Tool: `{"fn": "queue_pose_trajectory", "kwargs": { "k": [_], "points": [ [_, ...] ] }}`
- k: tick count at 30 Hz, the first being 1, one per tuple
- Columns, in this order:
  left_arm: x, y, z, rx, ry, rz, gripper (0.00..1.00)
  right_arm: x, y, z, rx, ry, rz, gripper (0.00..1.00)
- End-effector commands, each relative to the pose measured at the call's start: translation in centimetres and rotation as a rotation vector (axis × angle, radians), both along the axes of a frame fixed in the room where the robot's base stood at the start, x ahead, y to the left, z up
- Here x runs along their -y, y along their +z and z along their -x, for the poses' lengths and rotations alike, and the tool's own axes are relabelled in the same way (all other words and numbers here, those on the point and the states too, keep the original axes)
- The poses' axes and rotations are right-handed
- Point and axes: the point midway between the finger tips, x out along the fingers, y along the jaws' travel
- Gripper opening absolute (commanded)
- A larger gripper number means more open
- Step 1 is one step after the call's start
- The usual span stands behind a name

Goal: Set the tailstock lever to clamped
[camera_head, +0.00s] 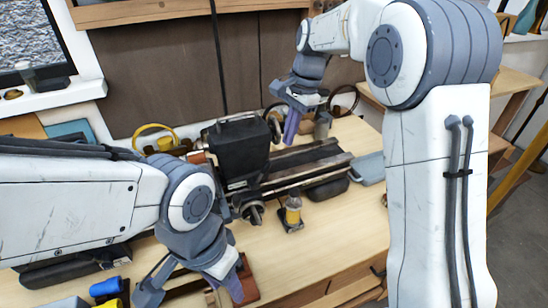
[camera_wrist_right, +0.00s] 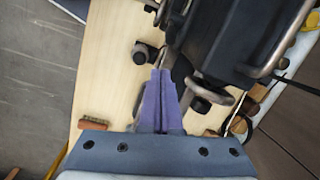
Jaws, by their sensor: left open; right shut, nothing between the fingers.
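A small lathe stands on the wooden bench in the head view, with a black headstock (camera_head: 240,150) and a bed (camera_head: 305,168) running right. My right gripper (camera_head: 289,132) is shut and empty, pointing down over the far side of the bed. In the right wrist view its purple fingers (camera_wrist_right: 160,75) are together beside the dark lathe body (camera_wrist_right: 215,40). A grey bar with a black knob (camera_wrist_right: 200,105) lies just right of them; I cannot tell whether it is the tailstock lever. The lever's setting is not readable. My left gripper (camera_head: 192,292) is open and empty at the front left.
A yellow ring (camera_head: 154,137) lies behind at the left, and a blue cylinder (camera_head: 105,287) at the front left.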

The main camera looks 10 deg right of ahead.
Motion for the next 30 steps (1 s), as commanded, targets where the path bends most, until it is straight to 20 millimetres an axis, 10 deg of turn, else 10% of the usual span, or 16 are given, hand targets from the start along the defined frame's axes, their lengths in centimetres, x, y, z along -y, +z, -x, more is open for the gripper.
{"fn": "queue_pose_trajectory", "kwargs": {
  "k": [20, 30],
  "points": [
    [0.0, 0.1, 0.0, 0.000, 0.000, 0.000, 0.45, 1.6, -0.5, -1.8, -0.017, -0.112, -0.010, 0.00],
    [0.0, 1.3, 0.0, 0.000, 0.001, 0.000, 0.45, 0.3, -6.3, -1.8, -0.023, -0.112, -0.009, 0.00]
  ]
}}
